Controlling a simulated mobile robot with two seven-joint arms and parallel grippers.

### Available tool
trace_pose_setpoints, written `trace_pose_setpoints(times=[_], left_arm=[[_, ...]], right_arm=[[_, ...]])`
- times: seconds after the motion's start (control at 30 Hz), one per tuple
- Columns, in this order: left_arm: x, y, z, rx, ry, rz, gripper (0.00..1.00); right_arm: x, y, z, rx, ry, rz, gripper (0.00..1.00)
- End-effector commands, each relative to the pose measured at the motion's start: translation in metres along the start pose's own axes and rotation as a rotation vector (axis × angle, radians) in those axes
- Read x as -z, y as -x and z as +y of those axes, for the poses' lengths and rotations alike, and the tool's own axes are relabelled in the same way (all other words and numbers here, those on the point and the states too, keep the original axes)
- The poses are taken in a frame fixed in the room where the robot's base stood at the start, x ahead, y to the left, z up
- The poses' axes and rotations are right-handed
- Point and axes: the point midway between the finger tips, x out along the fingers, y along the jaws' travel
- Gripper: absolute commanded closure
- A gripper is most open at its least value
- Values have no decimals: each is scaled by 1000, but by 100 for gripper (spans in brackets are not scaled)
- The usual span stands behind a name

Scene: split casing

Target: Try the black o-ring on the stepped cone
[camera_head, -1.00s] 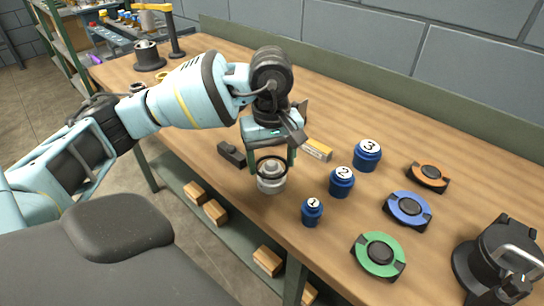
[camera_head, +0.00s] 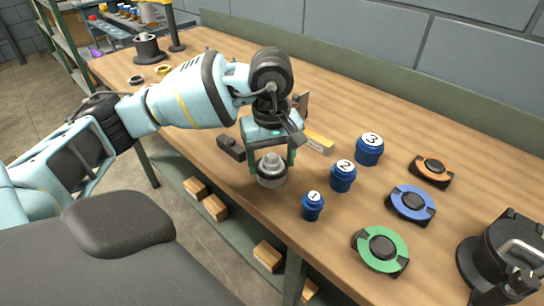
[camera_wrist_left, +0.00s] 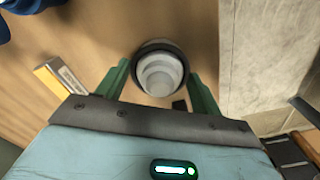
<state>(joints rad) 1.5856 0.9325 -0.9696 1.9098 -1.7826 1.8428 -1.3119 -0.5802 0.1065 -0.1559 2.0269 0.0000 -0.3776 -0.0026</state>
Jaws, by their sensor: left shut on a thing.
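The stepped cone (camera_head: 271,164) is a light grey stepped piece standing on the bench near its front edge; the left wrist view shows it from above (camera_wrist_left: 160,74). My left gripper (camera_head: 271,174) points down over it, with one finger on each side. It is shut on the black o-ring (camera_wrist_left: 158,45), a thin dark ring that encircles the cone between the fingertips. In the head view the ring appears low around the cone; whether it touches a step cannot be told. My right gripper is not in view.
Blue numbered pots (camera_head: 343,176) stand to the right, with green (camera_head: 367,240), blue and orange round fixtures beyond. A black handled device (camera_head: 500,255) stands at bottom right.

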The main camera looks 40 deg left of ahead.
Motion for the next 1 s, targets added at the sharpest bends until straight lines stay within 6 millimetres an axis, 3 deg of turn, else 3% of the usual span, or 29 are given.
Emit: trace_pose_setpoints(times=[0.13,0.17,0.37,0.67,1.0], left_arm=[[0,-4,0,0,0,0,54],[0,-4,0,0,0,0,32],[0,-3,0,0,0,0,8],[0,-2,0,0,0,0,8],[0,19,0,-3,0,0,8]], right_arm=[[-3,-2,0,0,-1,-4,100],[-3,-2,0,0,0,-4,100],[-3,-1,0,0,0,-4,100],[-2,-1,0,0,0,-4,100],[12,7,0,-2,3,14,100]])
